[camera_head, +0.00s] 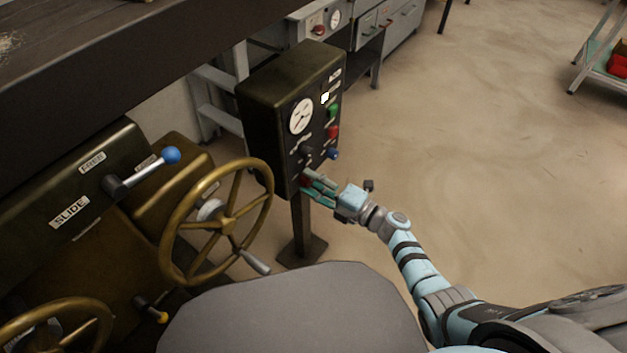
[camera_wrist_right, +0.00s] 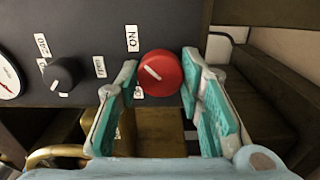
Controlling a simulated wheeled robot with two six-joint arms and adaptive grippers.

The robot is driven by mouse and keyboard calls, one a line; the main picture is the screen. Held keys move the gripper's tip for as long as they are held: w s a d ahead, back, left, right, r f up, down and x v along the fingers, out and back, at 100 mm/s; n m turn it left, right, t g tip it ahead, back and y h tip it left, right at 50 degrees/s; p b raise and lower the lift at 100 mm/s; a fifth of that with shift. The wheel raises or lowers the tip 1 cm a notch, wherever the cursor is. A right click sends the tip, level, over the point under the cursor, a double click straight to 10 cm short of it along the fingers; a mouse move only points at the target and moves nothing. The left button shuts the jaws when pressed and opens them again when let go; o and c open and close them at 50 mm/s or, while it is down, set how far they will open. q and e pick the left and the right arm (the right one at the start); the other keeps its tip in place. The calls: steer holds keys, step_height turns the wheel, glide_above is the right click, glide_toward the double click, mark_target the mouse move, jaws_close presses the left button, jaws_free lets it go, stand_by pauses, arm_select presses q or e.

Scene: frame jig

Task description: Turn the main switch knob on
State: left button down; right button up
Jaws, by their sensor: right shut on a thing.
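The main switch knob is a round red knob (camera_wrist_right: 160,73) with a white pointer line, on the dark control box (camera_head: 262,100). In the wrist view it sits between the teal-padded fingers of my right gripper (camera_wrist_right: 161,68), which is shut on it. The pointer line slants toward the upper left, roughly toward the ON label (camera_wrist_right: 132,38). Another label below the knob is partly hidden. In the head view my right gripper (camera_head: 314,185) is at the lower front of the box, with the knob mostly covered by the fingers. My left gripper is not in view.
A black knob (camera_wrist_right: 62,75) and a gauge (camera_head: 302,117) are on the same panel. Green (camera_head: 333,111), red (camera_head: 333,131) and blue (camera_head: 333,154) controls line its right side. A brass handwheel (camera_head: 170,235) stands close on the left. The floor (camera_head: 480,150) to the right is clear.

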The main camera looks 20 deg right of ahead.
steer(key=o, duration=1.2)
steer(key=shift+s+d, duration=0.2)
steer(key=shift+s, duration=0.05)
steer(key=v, duration=1.1)
steer(key=shift+s+d, duration=0.1)
steer(key=shift+s, duration=0.1)
